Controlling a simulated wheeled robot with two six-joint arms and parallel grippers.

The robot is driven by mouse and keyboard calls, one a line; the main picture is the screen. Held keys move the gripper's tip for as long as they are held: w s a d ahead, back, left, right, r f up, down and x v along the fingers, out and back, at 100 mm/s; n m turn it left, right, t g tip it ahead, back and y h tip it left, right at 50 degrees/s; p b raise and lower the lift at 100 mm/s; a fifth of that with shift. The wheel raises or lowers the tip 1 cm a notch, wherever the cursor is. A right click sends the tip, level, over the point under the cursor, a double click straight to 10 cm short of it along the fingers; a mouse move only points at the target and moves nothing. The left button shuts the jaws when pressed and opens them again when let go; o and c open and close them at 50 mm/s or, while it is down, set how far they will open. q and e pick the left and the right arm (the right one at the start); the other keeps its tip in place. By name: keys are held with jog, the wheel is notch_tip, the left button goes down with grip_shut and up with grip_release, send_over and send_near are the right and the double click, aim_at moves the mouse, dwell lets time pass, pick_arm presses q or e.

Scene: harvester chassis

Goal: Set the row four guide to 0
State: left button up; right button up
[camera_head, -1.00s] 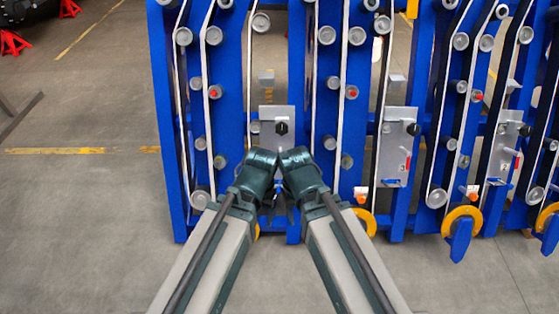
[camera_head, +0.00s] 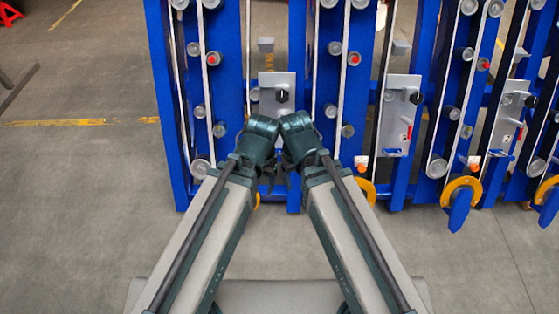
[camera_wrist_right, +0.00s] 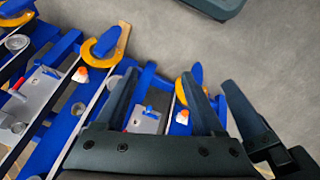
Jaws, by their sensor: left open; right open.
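Metal plates with black knobs are mounted along the blue row frames. The nearest plate (camera_head: 268,104) has a black knob (camera_head: 282,96) with a light vertical mark. A second plate (camera_head: 394,125) and a third plate (camera_head: 506,120) stand further right, each with a black knob and a red handle. No row numbers or scale are readable, so I cannot tell which guide is row four. My left gripper (camera_head: 268,172) and right gripper (camera_head: 287,167) are close together below the nearest plate, largely hidden by my arms. My right gripper (camera_wrist_right: 160,95) is open and empty in the wrist view.
Blue upright frames with rollers and white belts fill the back and right. Yellow-orange rings (camera_head: 462,190) hang at their lower ends. Open grey floor (camera_head: 80,190) lies on the left. A red stand (camera_head: 10,12) is at the far left.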

jog(key=w+a+f+m+t+b, duration=0.1)
jog(key=w+a+f+t+b, duration=0.1)
jog(key=w+f+b, duration=1.1)
jog(key=w+a+f+m+t+y+b, duration=0.1)
jog(key=w+a+f+m+t+b, duration=0.1)
jog(key=w+f+b, duration=1)
jog(key=w+a+b, duration=0.1)
jog(key=w, duration=0.4)
jog(key=shift+w+a+f+m+t, duration=0.3)
jog(key=shift+w+f, duration=0.05)
jog(key=shift+f, duration=0.05)
jog(key=shift+f, duration=0.1)
jog(key=b+x, duration=1.2)
jog(key=x, duration=0.1)
jog(key=shift+a+f+b, duration=0.1)
jog(key=shift+f+b, duration=0.25)
jog(key=shift+r, duration=0.1)
grip_shut()
